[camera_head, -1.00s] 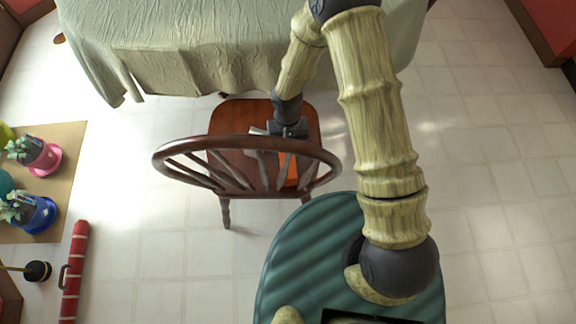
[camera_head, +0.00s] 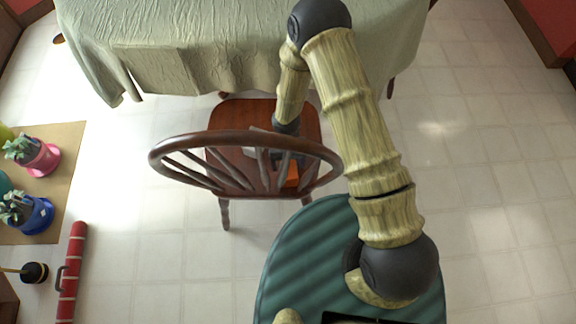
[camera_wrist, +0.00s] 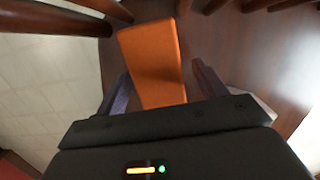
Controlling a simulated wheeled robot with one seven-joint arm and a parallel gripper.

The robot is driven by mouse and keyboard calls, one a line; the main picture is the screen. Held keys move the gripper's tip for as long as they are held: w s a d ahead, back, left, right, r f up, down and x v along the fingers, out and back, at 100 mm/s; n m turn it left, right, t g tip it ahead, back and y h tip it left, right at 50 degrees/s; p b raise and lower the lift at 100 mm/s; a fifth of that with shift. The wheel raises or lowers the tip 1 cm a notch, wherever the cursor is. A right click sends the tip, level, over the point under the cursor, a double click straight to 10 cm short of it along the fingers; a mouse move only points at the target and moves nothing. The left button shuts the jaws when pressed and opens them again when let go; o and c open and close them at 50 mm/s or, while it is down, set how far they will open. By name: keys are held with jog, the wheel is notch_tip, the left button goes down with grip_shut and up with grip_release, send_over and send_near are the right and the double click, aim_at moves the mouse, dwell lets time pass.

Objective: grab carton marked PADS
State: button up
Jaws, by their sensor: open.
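An orange box (camera_wrist: 152,62) lies on the wooden chair seat in the wrist view, between the two fingers of my gripper (camera_wrist: 158,88). No marking can be read on it. The fingers stand apart on either side of it, with a gap on the right. In the head view, a sliver of the orange box (camera_head: 292,172) shows behind the chair's back. My gripper there is mostly hidden behind the chair back and my arm. A pale item, too blurred to name, shows at the right of my gripper in the wrist view.
The wooden chair (camera_head: 228,116) has a curved rail and spindles (camera_head: 200,172) close around my gripper. A table with a pale green cloth (camera_head: 200,50) stands behind it. The floor at right is clear.

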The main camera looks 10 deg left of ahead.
jog(key=shift+f, duration=0.85)
jog(key=c, duration=1.1)
notch_tip(320, 180, up, 18)
jog(key=p, duration=0.3)
jog(key=shift+s, duration=0.1)
jog(key=shift+c, duration=0.2)
